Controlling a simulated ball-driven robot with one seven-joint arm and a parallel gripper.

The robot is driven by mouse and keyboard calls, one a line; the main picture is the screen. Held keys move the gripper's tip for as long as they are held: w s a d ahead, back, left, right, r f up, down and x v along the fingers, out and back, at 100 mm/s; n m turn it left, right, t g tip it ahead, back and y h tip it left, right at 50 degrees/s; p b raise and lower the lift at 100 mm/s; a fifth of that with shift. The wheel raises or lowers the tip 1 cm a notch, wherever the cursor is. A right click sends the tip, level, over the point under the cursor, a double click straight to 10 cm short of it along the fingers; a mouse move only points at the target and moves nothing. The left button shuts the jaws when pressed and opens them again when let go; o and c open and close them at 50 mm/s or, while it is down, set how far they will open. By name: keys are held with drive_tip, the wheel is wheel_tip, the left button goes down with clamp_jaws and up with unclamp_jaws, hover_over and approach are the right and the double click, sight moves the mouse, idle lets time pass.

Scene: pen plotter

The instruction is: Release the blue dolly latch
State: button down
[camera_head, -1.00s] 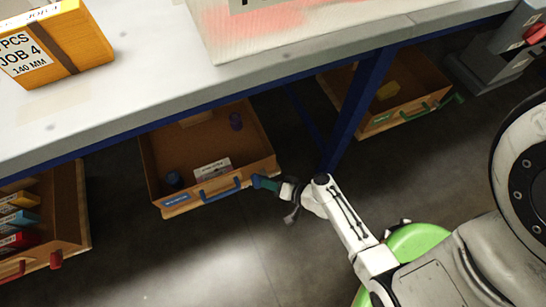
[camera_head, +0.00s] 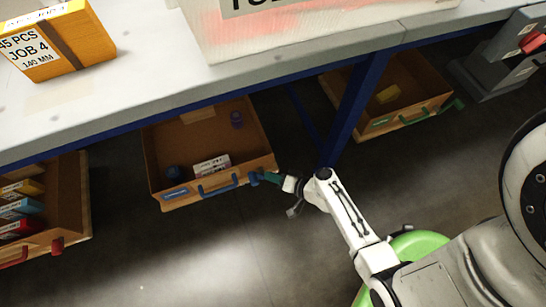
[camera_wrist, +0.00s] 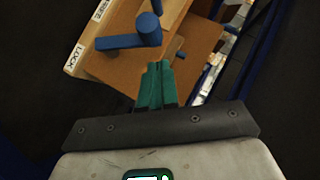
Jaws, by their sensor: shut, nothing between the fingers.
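The blue dolly latch (camera_wrist: 130,40) shows in the wrist view on the front of a wooden dolly. Its round hub is at the right and its lever points left, towards a label reading LOCK (camera_wrist: 76,57). A second label (camera_wrist: 101,10) is only partly readable. My gripper (camera_wrist: 158,68) has teal fingers pressed together, empty, just below the hub in the picture; I cannot tell if they touch the latch. In the head view my gripper (camera_head: 260,178) is at the right front corner of the blue-handled dolly (camera_head: 205,137), beside the latch.
The dolly has a blue handle (camera_head: 218,187) and holds a white box (camera_head: 211,165) and small items. A green-handled dolly (camera_head: 405,85) is at right, a red-handled one (camera_head: 72,205) at left. A table (camera_head: 130,95) with a blue leg (camera_head: 352,112) stands overhead. Floor in front is clear.

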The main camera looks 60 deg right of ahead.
drive_tip(key=p+v, duration=0.2)
drive_tip(key=v, duration=0.8)
drive_tip(key=shift+r, duration=0.35)
